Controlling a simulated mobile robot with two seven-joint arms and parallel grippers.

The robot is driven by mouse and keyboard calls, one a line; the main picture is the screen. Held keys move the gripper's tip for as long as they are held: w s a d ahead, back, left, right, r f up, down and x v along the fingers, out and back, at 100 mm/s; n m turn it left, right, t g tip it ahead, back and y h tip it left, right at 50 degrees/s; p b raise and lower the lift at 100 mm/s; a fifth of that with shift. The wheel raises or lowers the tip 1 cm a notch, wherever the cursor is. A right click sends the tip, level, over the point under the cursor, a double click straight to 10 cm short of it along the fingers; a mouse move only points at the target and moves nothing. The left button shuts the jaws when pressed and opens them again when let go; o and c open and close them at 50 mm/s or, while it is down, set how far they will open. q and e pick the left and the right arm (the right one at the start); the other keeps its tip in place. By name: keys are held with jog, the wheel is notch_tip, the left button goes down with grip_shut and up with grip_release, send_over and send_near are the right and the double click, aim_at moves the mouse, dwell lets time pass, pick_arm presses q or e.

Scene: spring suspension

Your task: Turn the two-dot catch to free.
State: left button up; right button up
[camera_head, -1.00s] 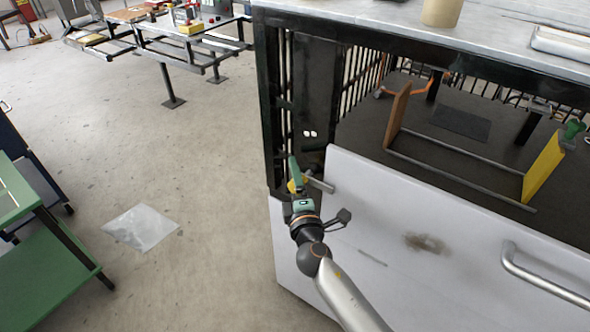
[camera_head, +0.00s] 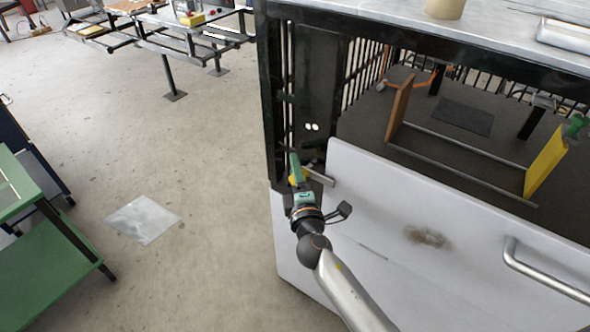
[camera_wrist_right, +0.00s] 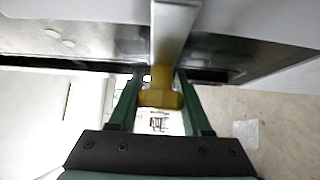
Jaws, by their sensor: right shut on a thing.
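The two-dot catch shows in the head view as a short grey lever (camera_head: 320,178) with a yellow hub (camera_head: 294,181). It sits at the upper left corner of the white panel, below two white dots (camera_head: 312,127) on the dark post. My right gripper (camera_head: 297,173) is at the catch. In the right wrist view its green fingers (camera_wrist_right: 157,92) are shut on the yellow hub (camera_wrist_right: 160,98), with the grey lever (camera_wrist_right: 173,32) running up from it. The fingers hide part of the hub in the head view. My left gripper is not in view.
The white panel (camera_head: 400,213) has a bar handle (camera_head: 545,275) at right. Behind it, the dark cage holds a brown board (camera_head: 399,108), a yellow board (camera_head: 546,163) and rods. A green cart (camera_head: 60,260) stands at left. The floor between is mostly clear, with a plastic sheet (camera_head: 143,219).

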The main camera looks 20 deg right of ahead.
grip_shut()
dwell(0.8)
